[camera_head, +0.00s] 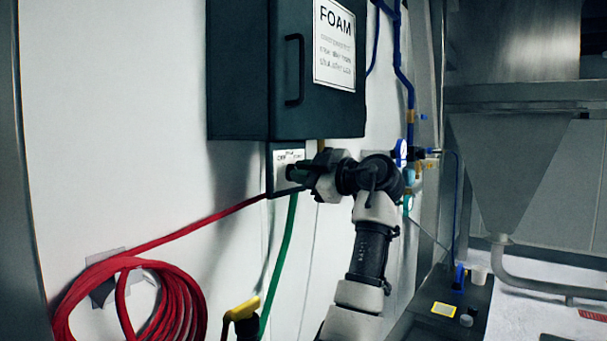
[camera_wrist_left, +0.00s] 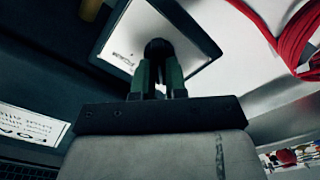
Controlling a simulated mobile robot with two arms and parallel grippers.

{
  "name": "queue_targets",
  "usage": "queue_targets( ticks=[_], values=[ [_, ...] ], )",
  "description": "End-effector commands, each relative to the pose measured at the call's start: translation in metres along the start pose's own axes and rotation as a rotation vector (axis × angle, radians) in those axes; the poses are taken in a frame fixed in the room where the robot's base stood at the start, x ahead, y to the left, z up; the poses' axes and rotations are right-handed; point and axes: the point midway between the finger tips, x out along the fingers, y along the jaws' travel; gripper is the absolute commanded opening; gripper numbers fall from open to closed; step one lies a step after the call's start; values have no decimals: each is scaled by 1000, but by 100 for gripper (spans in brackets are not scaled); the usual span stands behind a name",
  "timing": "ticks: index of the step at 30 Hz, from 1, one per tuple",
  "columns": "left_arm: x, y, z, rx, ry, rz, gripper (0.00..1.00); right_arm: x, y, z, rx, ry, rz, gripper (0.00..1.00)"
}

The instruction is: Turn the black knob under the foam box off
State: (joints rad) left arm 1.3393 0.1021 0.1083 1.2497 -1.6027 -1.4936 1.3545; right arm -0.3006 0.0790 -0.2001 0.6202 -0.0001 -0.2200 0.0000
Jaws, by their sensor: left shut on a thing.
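The dark foam box (camera_head: 240,75) hangs on the white wall with a FOAM sign (camera_head: 334,45) on its front. Below it is a small switch plate (camera_head: 283,157) with lettering, part of which reads OFF. My left gripper (camera_head: 292,173) is at this plate and covers most of the knob in the head view. In the left wrist view, the black knob (camera_wrist_left: 157,46) stands on the pale plate (camera_wrist_left: 118,50), and the fingers of my left gripper (camera_wrist_left: 160,72) are shut on it. The knob's pointing direction is hard to tell. My right gripper is not in view.
A red hose (camera_head: 180,300) is coiled on the wall at lower left, and its line runs up to the plate. A green hose (camera_head: 282,260) hangs below the plate. A metal hopper (camera_head: 510,165) stands further right.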

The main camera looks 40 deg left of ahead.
Motion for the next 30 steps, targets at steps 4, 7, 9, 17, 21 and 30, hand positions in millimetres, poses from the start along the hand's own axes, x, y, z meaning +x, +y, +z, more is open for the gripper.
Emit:
queue_targets(
  ticks=[4, 7, 9, 17, 21, 30],
  values=[
    [0, -1, 1, 2, -2, -3, 0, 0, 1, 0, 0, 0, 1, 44],
    [0, -1, 1, 2, -2, -2, 28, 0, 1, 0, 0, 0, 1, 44],
    [0, -1, 1, 2, -1, -2, 38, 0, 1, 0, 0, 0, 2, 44],
    [-1, 0, 0, 1, -1, -1, 38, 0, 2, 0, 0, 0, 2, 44],
    [-11, -1, 2, 2, -3, 0, 38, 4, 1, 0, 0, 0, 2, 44],
    [-70, -1, 2, 2, -3, 1, 38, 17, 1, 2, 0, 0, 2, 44]
  ],
)
